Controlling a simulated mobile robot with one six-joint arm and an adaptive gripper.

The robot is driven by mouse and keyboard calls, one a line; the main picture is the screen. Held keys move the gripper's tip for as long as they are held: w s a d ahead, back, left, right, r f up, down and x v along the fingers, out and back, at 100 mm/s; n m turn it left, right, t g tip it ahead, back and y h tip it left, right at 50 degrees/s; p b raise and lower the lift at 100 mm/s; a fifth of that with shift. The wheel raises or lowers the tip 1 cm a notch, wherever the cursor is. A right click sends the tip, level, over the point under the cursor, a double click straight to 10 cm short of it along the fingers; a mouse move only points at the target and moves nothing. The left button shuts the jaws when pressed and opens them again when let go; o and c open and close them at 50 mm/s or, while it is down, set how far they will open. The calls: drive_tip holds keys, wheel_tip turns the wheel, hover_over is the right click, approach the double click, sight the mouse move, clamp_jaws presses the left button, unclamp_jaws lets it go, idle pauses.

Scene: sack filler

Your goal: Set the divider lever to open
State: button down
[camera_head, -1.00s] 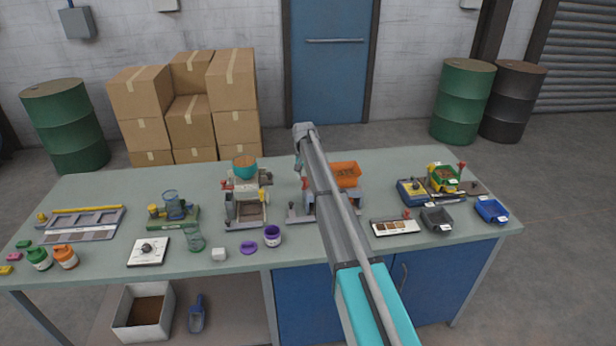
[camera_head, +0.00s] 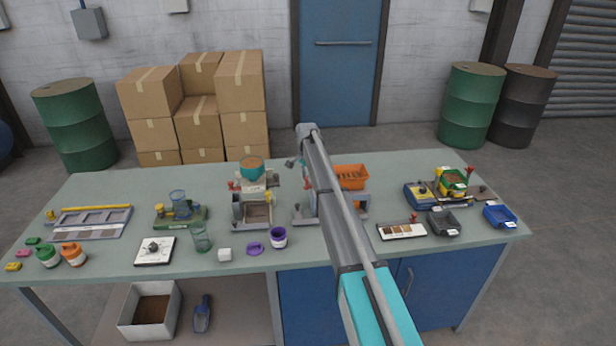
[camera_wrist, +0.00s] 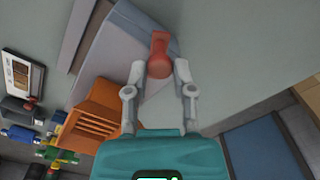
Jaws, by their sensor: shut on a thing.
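In the head view my arm covers the middle of the grey machine (camera_head: 303,213), and the lever cannot be made out there. No open or closed marking by the lever is readable.
An orange slotted bin (camera_head: 351,176) is close to my arm; it also shows in the wrist view (camera_wrist: 92,120). A sample tray (camera_head: 402,231), dark bin (camera_head: 444,221) and blue bin (camera_head: 499,216) are to the right. A similar machine (camera_head: 252,210) with a teal bowl (camera_head: 251,168) is to the left.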

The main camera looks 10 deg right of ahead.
drive_tip(key=shift+c, duration=2.2)
unclamp_jaws()
drive_tip(key=shift+r, duration=0.1)
